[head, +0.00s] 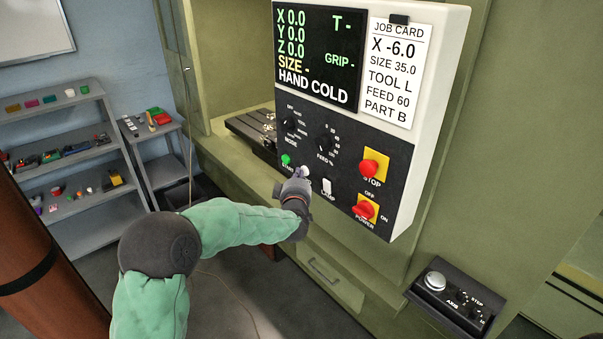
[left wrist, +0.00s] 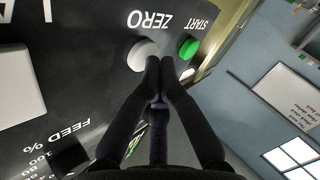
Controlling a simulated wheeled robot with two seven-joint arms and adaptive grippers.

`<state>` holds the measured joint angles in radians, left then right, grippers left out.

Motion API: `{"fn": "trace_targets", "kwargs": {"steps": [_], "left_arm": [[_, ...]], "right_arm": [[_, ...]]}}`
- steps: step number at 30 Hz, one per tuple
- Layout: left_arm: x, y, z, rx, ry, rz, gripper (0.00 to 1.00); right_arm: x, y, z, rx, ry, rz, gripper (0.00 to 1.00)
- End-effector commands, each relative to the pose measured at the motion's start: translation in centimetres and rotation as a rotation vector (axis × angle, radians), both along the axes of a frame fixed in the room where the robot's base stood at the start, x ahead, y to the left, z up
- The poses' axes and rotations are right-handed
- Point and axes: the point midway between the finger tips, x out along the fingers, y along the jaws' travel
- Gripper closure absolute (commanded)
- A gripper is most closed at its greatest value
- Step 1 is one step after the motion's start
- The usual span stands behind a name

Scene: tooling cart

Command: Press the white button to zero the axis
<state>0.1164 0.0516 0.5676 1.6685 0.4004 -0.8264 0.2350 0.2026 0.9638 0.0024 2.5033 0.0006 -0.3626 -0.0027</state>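The white button (left wrist: 141,54) sits next to the word ZERO on the black control panel, left of the green START button (left wrist: 189,47) in the left wrist view. In the head view the white button is mostly hidden by my left gripper (head: 299,178). In the left wrist view my left gripper (left wrist: 160,64) has its two fingertips together, with nothing between them. The tips overlap the button's edge; I cannot tell whether they touch it. The screen (head: 317,55) reads X 0.0, Y 0.0, Z 0.0 and HAND COLD. My right gripper is not in view.
The panel also carries a MODE knob (head: 290,125), a FEED knob (head: 324,143), a white LAMP switch (head: 327,187), a red STOP button (head: 370,168) and a red POWER switch (head: 364,209). An axis/step box (head: 455,296) is lower right. Shelves (head: 60,165) stand at left.

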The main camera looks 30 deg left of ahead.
Motion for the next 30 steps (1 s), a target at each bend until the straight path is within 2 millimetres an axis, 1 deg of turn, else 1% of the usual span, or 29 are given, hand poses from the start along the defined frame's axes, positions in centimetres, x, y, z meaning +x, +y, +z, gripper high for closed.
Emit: {"fn": "trace_targets", "kwargs": {"steps": [1, 14, 25, 30], "left_arm": [[0.2, -0.1, 0.4, 0.003, -0.007, -0.003, 1.0], [0.2, -0.1, 0.6, 0.006, -0.011, -0.004, 1.0], [-1.3, 0.5, 0.4, 0.004, -0.008, -0.003, 1.0], [-1.5, 0.6, 0.3, 0.003, -0.005, -0.002, 1.0]], "right_arm": [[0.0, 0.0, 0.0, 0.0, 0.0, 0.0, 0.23], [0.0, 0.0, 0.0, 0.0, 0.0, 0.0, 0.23], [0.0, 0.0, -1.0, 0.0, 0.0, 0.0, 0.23], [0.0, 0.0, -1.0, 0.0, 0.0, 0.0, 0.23]]}}
